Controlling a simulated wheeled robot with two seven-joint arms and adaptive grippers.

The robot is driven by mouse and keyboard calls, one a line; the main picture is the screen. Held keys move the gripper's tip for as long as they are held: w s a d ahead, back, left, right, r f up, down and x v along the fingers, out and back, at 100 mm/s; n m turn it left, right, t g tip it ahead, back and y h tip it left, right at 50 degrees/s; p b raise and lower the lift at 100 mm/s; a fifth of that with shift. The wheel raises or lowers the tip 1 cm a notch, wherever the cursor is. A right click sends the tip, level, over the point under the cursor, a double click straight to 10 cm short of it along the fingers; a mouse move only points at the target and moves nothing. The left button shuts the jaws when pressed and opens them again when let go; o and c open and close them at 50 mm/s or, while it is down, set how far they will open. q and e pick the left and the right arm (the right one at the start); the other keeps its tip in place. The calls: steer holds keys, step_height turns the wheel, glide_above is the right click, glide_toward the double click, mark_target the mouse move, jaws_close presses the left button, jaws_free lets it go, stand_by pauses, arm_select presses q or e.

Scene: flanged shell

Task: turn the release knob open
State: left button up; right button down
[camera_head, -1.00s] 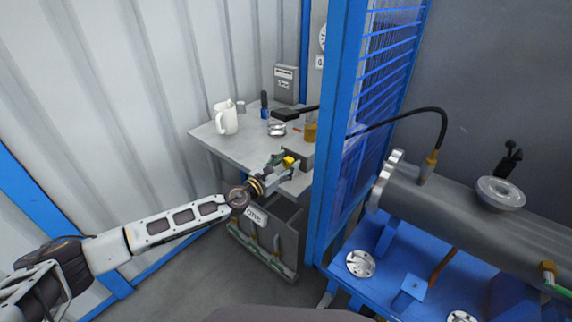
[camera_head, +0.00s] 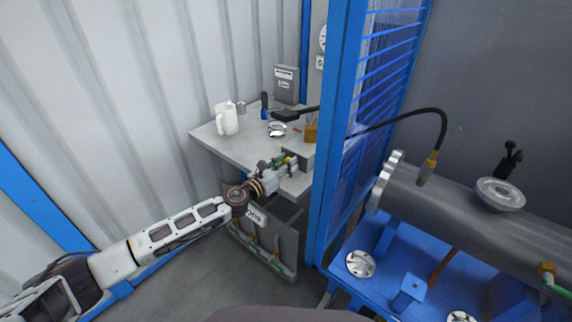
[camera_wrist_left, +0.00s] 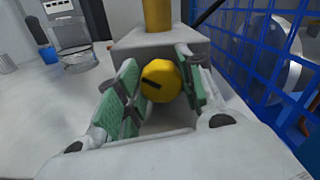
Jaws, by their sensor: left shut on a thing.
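The yellow release knob (camera_wrist_left: 161,81) has a dark slot mark on its face and sits on the front of a grey block (camera_wrist_left: 160,40). In the left wrist view my left gripper (camera_wrist_left: 160,88) has its green-padded fingers on both sides of the knob, shut on it. In the head view my left gripper (camera_head: 284,166) reaches the grey block (camera_head: 301,154) at the right edge of the bench, and the knob is mostly hidden by the fingers. My right gripper is not in view.
The grey bench (camera_head: 228,148) holds a white jug (camera_head: 226,119) and small metal parts. A blue post (camera_head: 338,130) and mesh guard stand close right of the gripper. Beyond it, a flanged grey shell (camera_head: 470,205) rests on a blue frame. A panel (camera_head: 263,247) hangs below the bench.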

arm_select(q)
steer(key=shift+n, duration=0.7)
steer(key=o, duration=1)
steer(key=shift+a, duration=0.1)
steer(key=v, duration=1.1)
steer(key=shift+s+a, duration=0.2)
steer(key=shift+s, duration=0.15)
